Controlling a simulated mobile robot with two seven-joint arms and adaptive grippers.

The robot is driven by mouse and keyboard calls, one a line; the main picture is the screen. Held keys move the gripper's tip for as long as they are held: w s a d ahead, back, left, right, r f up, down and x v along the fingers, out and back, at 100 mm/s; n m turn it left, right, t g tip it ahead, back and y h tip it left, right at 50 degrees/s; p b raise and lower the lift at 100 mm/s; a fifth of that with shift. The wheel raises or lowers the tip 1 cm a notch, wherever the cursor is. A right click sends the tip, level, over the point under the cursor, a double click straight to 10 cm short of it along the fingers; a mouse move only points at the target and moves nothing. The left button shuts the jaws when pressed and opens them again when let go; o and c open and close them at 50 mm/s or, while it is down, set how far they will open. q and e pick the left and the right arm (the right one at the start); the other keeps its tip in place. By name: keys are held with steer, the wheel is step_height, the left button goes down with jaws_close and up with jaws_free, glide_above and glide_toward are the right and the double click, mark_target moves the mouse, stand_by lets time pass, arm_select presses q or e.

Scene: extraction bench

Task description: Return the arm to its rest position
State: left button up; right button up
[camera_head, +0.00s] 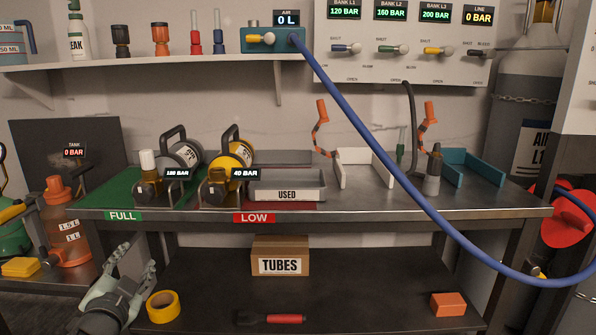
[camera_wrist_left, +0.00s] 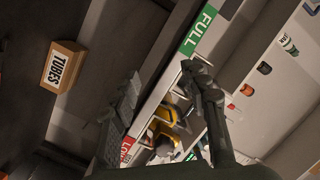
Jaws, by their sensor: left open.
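My left gripper (camera_head: 138,262) is at the lower left of the head view, in front of the bench's front edge and below the green FULL label (camera_head: 123,216). Its two fingers are spread apart with nothing between them. In the left wrist view, the fingers of my left gripper (camera_wrist_left: 162,76) also stand apart and empty, with the bench edge and the FULL label (camera_wrist_left: 203,30) beyond them. My right arm and gripper do not show.
The bench (camera_head: 380,207) holds two gauge-topped cylinders, the nearer-right one yellow (camera_head: 238,150), and a USED tray (camera_head: 287,186). Yellow tape (camera_head: 163,306) lies close to my left gripper on the lower shelf. A TUBES box (camera_head: 280,257) stands there. A blue hose (camera_head: 395,175) hangs across the right.

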arm_select(q)
steer(key=s+d+f+n+g, duration=0.1)
steer(key=s+f+n+g, duration=0.15)
steer(key=s+f, duration=0.5)
steer(key=s+f+n+g, duration=0.1)
steer(key=s+f+g, duration=0.3)
steer(key=f, duration=0.6)
steer(key=s+d+f+n+g+h+p, duration=0.1)
steer(key=s+d+f+g, duration=0.2)
steer(key=s+f, duration=0.4)
steer(key=s+d+f+n+g+h, duration=0.1)
steer(key=s+d+f+g, duration=0.2)
steer(key=s+f, duration=0.4)
steer(key=s+g, duration=0.1)
steer(key=s, duration=0.5)
steer(key=shift+p, duration=0.4)
steer(key=shift+w+d, duration=0.1)
